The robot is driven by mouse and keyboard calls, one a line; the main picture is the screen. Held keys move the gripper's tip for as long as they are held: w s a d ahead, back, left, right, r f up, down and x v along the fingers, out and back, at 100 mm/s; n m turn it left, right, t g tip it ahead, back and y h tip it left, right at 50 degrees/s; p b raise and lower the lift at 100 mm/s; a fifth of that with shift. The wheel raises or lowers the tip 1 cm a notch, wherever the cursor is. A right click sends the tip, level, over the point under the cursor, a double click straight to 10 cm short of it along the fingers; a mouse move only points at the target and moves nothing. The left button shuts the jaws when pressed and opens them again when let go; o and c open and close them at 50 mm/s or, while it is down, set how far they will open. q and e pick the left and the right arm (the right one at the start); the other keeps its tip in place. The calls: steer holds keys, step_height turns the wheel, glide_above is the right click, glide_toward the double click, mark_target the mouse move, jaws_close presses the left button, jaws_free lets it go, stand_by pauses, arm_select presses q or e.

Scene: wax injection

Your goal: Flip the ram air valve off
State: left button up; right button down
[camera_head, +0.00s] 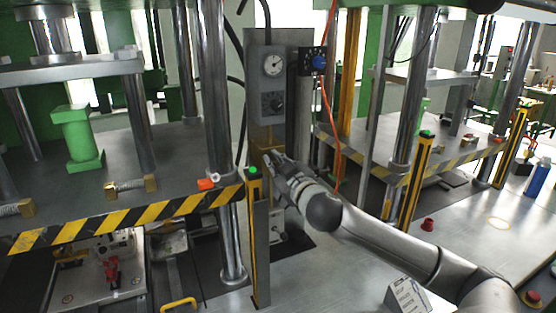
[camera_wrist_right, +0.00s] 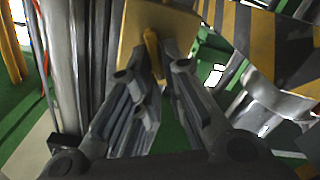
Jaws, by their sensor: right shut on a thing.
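The ram air valve shows in the right wrist view as a brass block with a small brass lever (camera_wrist_right: 152,45) standing out from it. My right gripper (camera_wrist_right: 154,72) has its fingers on both sides of this lever and is shut on it. In the head view the right gripper (camera_head: 273,160) is at the lower part of the grey control panel (camera_head: 258,105), below its gauge and dial. It mostly covers the valve there. My left gripper is in neither view.
A black and yellow striped press edge (camera_head: 135,217) lies left of the gripper. A striped post (camera_head: 259,240) with a green button stands just in front. The table at lower right is fairly open.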

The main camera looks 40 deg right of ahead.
steer(key=n+p, duration=0.1)
steer(key=n, duration=0.3)
steer(key=f+n+p, duration=0.1)
steer(key=n, duration=0.3)
steer(key=a+n+p, duration=0.1)
steer(key=n, duration=0.3)
steer(key=shift+w+f+n+p, duration=0.15)
steer(key=shift+f+n+p, duration=0.15)
steer(key=shift+f, duration=0.05)
stand_by(0.4)
steer(key=c, duration=1.6)
jaws_free()
